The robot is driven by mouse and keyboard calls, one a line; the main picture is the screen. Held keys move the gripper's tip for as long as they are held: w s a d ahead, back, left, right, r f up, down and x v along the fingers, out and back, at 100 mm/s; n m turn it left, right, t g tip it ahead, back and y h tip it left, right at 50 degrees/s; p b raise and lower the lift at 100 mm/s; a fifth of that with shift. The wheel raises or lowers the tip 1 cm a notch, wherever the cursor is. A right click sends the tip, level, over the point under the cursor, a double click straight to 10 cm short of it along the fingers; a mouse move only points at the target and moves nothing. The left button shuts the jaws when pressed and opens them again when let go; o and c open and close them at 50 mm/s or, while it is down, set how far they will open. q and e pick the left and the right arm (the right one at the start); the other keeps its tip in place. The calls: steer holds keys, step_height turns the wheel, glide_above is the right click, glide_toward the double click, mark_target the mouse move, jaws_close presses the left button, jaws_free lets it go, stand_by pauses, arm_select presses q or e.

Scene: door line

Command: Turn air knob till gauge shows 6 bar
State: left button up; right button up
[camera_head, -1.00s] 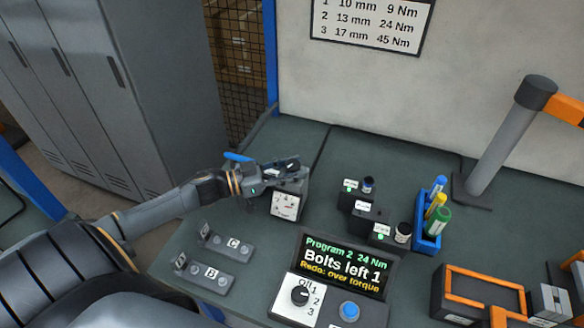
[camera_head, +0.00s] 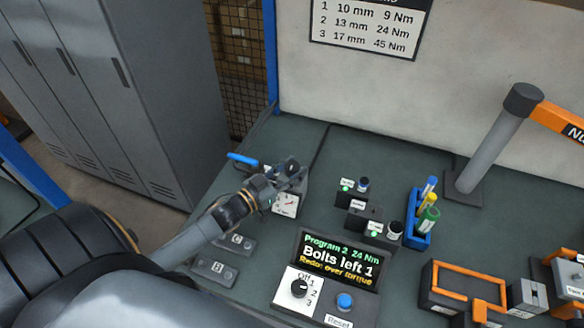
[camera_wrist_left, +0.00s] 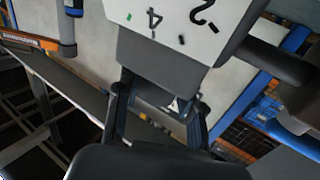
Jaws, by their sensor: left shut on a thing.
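The air gauge (camera_head: 285,206) is a white dial on a grey box on the green bench, left of centre in the head view. Its needle is too small to read there. In the left wrist view the dial (camera_wrist_left: 165,22) is cut off by the top edge; the marks 2 and 4 show, with no needle visible. My left gripper (camera_head: 292,170) is at the top of the gauge box, shut on the air knob, which the gripper hides in the head view. The fingers (camera_wrist_left: 158,118) also show in the left wrist view, below the dial. My right gripper is not in view.
A blue handle (camera_head: 242,159) lies just left of the gripper. Blocks C (camera_head: 236,243) and B (camera_head: 216,271) are beside my forearm. A program display (camera_head: 338,260) stands in front, small black boxes (camera_head: 365,213) to the right. Bench behind the gauge is clear.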

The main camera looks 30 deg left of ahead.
arm_select(q)
steer(key=o, duration=1.1)
steer(key=shift+r, duration=0.1)
steer(key=shift+o, duration=0.5)
steer(key=v, duration=1.2)
